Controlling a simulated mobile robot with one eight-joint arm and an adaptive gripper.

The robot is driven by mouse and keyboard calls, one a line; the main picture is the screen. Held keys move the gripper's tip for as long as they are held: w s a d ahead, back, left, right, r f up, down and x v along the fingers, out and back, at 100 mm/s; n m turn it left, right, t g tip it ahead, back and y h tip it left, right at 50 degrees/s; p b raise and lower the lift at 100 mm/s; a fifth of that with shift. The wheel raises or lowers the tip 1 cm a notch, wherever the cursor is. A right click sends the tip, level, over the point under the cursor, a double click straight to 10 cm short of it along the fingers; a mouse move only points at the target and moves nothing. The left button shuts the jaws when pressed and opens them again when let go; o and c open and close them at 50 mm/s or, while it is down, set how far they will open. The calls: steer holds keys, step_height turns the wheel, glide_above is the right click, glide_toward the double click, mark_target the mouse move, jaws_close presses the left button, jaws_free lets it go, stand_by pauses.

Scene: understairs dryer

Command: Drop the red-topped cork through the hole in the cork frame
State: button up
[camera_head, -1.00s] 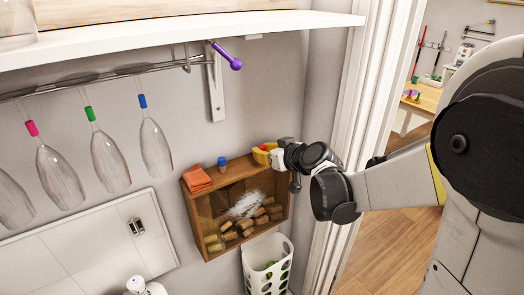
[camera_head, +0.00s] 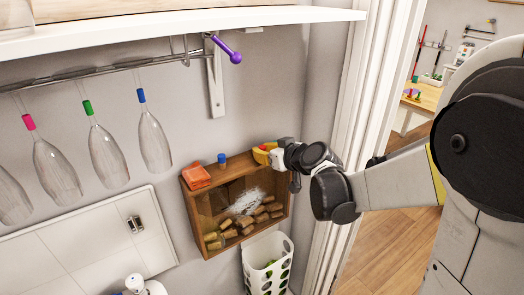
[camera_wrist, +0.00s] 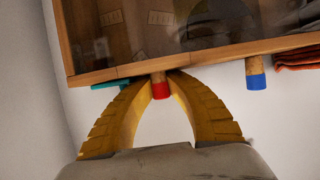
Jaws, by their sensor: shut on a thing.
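The cork frame (camera_head: 194,222) is a shallow wooden box with a clear front on the wall, holding several corks; its front also shows in the wrist view (camera_wrist: 200,63). My gripper (camera_head: 264,153) is at the right end of its top. In the wrist view, which looks upside down, my yellow fingers (camera_wrist: 161,80) are shut on the red-topped cork (camera_wrist: 160,91). The red end points away from the frame and the cork's bare end is at the frame's top board. I cannot tell whether it is in the hole, which is hidden.
A blue-topped cork (camera_head: 221,162) and a folded orange cloth (camera_head: 196,176) sit on the frame's top, left of my gripper. A small teal piece (camera_wrist: 110,84) is beside my fingers. A white basket (camera_head: 268,267) stands below. Glasses (camera_head: 108,157) hang at left under a white shelf (camera_head: 200,30).

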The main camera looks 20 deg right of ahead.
steer(key=o, duration=0.8)
steer(key=shift+a, duration=0.1)
steer(key=shift+c, duration=0.2)
steer(key=v, duration=1.2)
steer(key=s+a+f+m+g+h+b, duration=0.1)
steer(key=s+f+g+h+b, duration=0.1)
steer(key=s+f, duration=0.4)
steer(key=s+a+f+m+g+h+b, duration=0.2)
steer(key=s+f, duration=0.4)
steer(key=s, duration=0.7)
steer(key=shift+s+f+m+g+b, duration=0.25)
steer(key=shift+g+b, duration=0.35)
steer(key=shift+g, duration=0.3)
